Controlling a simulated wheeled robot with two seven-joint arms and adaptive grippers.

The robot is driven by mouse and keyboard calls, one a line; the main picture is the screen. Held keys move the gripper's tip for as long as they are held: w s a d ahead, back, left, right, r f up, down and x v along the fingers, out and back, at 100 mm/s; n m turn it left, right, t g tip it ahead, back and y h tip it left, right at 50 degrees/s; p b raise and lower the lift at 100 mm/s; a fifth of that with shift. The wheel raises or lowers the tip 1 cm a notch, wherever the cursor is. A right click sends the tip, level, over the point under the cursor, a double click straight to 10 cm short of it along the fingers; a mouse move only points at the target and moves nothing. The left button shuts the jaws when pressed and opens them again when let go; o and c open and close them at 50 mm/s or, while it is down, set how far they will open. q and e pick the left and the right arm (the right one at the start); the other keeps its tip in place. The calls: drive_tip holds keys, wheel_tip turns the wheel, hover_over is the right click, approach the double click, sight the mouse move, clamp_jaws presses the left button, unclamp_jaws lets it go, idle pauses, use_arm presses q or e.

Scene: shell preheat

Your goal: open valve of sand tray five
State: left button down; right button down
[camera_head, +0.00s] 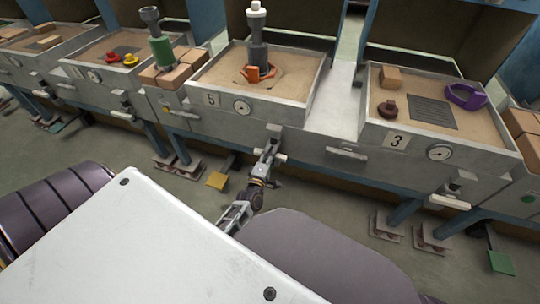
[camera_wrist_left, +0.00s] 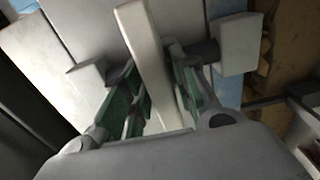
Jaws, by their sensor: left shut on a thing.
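Sand tray five (camera_head: 222,122) stands at the middle of the head view, with a "5" plate (camera_head: 211,100) and a round gauge (camera_head: 242,107) on its front wall. My left gripper (camera_head: 265,165) is below that front wall, at the tray's valve (camera_head: 273,136). In the left wrist view, the green-padded fingers of my left gripper (camera_wrist_left: 158,92) are on either side of a pale lever bar (camera_wrist_left: 143,45) and shut on it. The bar's lower end is hidden behind the gripper body. My right gripper is not in view.
Tray three (camera_head: 375,135), with its own pale valve lever (camera_head: 450,201), stands to the right. A yellow pedal (camera_head: 216,180) is near the floor, left of my left gripper. A drawer-like handle (camera_head: 346,153) sticks out between the trays.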

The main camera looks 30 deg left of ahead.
use_arm(q)
drive_tip(key=shift+n, duration=0.3)
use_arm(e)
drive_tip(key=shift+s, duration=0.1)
use_arm(q)
drive_tip(key=n, duration=0.3)
drive_tip(key=shift+n, duration=1)
drive_tip(key=shift+f+n, duration=0.1)
drive_tip(key=shift+n, duration=0.9)
drive_tip(key=n+b, duration=0.5)
drive_tip(key=n, duration=0.4)
drive_tip(key=shift+n+b, duration=0.5)
drive_tip(key=shift+n, duration=0.1)
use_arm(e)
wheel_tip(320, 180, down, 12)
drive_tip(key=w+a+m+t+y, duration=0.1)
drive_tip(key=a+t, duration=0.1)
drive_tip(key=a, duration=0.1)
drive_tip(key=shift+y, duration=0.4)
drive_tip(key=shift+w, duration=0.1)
